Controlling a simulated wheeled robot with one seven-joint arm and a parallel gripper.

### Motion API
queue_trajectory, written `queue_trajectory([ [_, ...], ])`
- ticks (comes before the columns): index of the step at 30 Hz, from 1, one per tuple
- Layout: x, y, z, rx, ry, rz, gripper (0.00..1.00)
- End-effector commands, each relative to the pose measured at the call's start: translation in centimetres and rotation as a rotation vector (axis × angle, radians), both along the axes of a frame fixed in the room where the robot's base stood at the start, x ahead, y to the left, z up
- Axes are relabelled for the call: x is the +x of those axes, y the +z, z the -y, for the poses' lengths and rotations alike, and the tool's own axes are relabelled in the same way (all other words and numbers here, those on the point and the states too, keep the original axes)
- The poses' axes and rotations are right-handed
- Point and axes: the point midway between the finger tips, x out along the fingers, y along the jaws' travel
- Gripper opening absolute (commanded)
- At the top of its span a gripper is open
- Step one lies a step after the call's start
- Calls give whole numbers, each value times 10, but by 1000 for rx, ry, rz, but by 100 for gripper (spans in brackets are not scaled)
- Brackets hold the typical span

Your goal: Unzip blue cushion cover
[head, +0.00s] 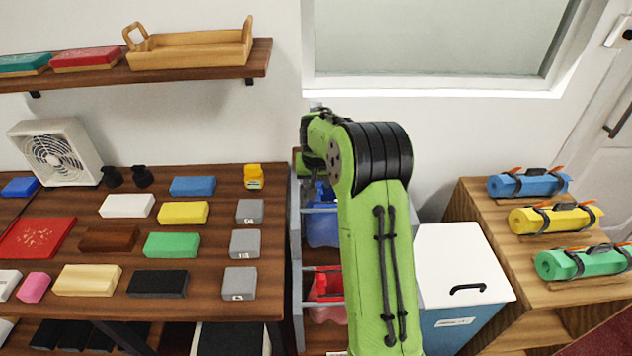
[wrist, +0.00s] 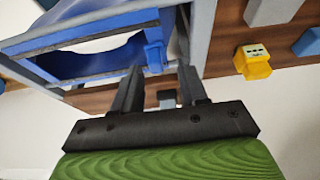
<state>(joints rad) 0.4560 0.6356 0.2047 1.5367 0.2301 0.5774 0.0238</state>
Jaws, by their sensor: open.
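The blue cushion cover (head: 323,230) hangs in a grey rack in the head view, partly hidden behind my arm. In the wrist view, a blue cover (wrist: 95,22) fills the upper left, with a dark gap below its upper band. A brighter blue tab (wrist: 155,57) sits at its right end, by the grey rack post. My gripper (wrist: 161,70) is open in the wrist view, with its two fingers apart just below the tab. I see nothing held between them. Whether a finger touches the tab cannot be told. In the head view my arm hides the fingers.
A red cover (head: 325,288) hangs lower in the rack (head: 298,270). A white-lidded bin (head: 462,262) and a stand of rolled bundles (head: 553,218) are on the right.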

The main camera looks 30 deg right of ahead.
Motion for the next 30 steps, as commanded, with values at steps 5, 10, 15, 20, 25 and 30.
queue_trajectory([
  [5, -16, 50, -9, -3, 0, 7, 43],
  [10, -32, 94, -18, -2, 1, 6, 43],
  [15, -43, 124, -25, -1, 1, 4, 43],
  [20, -47, 132, -27, 0, 1, 1, 43],
  [25, -47, 132, -27, 1, 2, 2, 43],
  [30, -47, 132, -27, 1, 2, 2, 43],
])
